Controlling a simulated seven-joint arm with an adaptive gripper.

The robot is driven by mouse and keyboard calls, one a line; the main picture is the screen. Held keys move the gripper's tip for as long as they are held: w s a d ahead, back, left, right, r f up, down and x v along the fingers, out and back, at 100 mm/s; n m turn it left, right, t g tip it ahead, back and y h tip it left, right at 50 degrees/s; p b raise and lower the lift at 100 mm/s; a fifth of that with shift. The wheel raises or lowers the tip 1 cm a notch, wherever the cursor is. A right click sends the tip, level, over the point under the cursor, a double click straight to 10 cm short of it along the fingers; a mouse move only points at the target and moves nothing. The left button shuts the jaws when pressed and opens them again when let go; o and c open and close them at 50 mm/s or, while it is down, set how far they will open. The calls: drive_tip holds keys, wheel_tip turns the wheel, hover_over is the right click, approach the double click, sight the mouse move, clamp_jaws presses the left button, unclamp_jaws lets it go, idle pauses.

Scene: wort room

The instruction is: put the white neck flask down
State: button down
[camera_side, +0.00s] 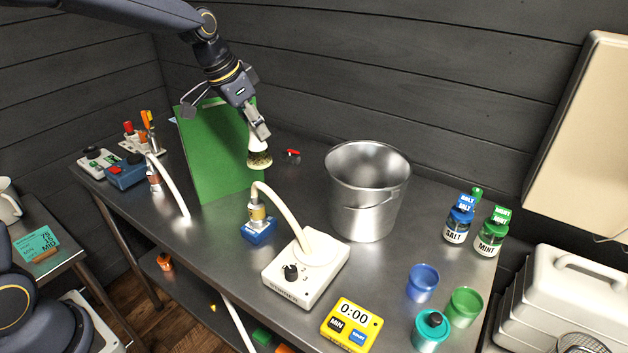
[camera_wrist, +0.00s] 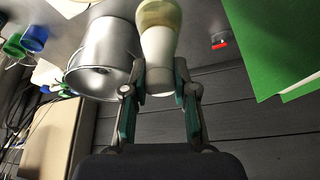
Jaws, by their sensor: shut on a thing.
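The white neck flask (camera_side: 259,157) has a white upper part and a speckled brownish band near its base. My gripper (camera_side: 259,134) is shut on its white neck from above and holds it roughly upright, in front of the right edge of a green board. In the wrist view the flask (camera_wrist: 159,40) sits between the two fingers of my gripper (camera_wrist: 160,70), its base pointing to the top of the picture. I cannot tell whether the base touches the steel table (camera_side: 225,222) or hangs just above it.
A metal bucket (camera_side: 366,190) stands right of the flask. The green board (camera_side: 212,155) stands upright on the left. A small red-handled item (camera_side: 292,153) lies behind. A white device with a hose (camera_side: 305,268) and a blue-based fitting (camera_side: 258,228) stand in front.

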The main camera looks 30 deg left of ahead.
drive_tip(key=s+f, duration=0.3)
drive_tip(key=s, duration=0.2)
drive_tip(key=s+a+f+n+y, duration=0.1)
drive_tip(key=s+a+f+n, duration=0.15)
drive_tip(key=a, duration=0.35)
drive_tip(key=s+a+f+n+y, duration=0.2)
drive_tip(key=a+n, duration=0.2)
drive_tip(key=a, duration=0.2)
drive_tip(key=s+a+f+n+y, duration=0.1)
drive_tip(key=s+a+f+n, duration=0.25)
drive_tip(key=a, duration=0.25)
drive_tip(key=w+a+r, duration=0.5)
drive_tip(key=a+r, duration=0.2)
drive_tip(key=a, duration=0.5)
drive_tip(key=shift+w+a+f, duration=1.1)
drive_tip(key=shift+w+f, duration=0.85)
drive_tip(key=shift+f, duration=0.1)
drive_tip(key=shift+w+a+f, duration=1.1)
drive_tip(key=shift+w+f, duration=0.9)
drive_tip(key=shift+f, duration=0.05)
drive_tip(key=shift+w+a+f, duration=1.1)
drive_tip(key=shift+w+f, duration=0.85)
drive_tip(key=shift+f, duration=0.1)
